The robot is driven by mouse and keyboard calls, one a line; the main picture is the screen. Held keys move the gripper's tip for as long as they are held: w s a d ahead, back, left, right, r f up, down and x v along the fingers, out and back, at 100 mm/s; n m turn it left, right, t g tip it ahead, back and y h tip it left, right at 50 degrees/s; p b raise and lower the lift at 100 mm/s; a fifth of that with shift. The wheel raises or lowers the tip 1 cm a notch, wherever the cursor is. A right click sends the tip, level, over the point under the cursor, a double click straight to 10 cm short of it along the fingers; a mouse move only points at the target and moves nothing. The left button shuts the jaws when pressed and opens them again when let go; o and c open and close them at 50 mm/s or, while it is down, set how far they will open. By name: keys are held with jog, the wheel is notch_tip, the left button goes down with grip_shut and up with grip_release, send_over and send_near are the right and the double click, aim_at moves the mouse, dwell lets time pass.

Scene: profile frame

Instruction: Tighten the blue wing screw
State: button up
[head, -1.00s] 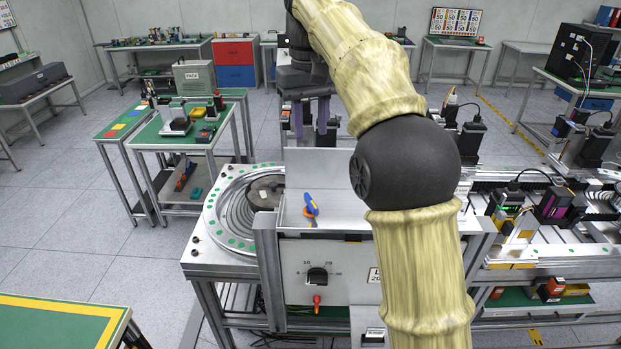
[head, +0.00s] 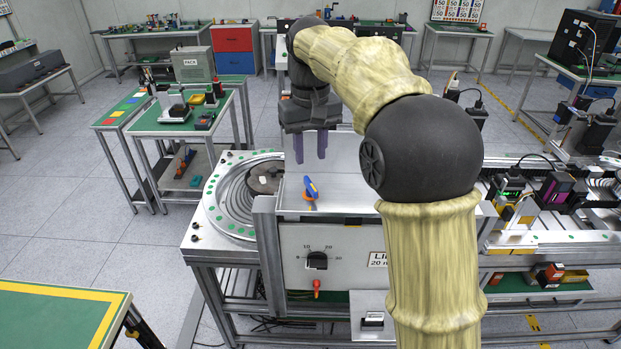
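The blue wing screw (head: 311,187) stands up from the flat metal top of the machine, with an orange part at its base. My gripper (head: 310,162) hangs above and just behind it, pointing down. Its two purple fingers are apart with nothing between them. The fingertips look clear of the screw, though the exact gap in depth cannot be told. The machine's front panel (head: 300,245) carries a black dial and a red knob below the screw.
A round feeder bowl (head: 225,205) lies left of the screw. A metal post (head: 266,255) stands at the machine's left front. A conveyor rail (head: 550,240) with devices runs to the right. A green-topped table (head: 60,315) is at the lower left.

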aim_at(311, 183)
notch_tip(311, 183, down, 8)
jog(key=shift+r+p, duration=0.15)
jog(key=shift+p, duration=0.3)
grip_shut()
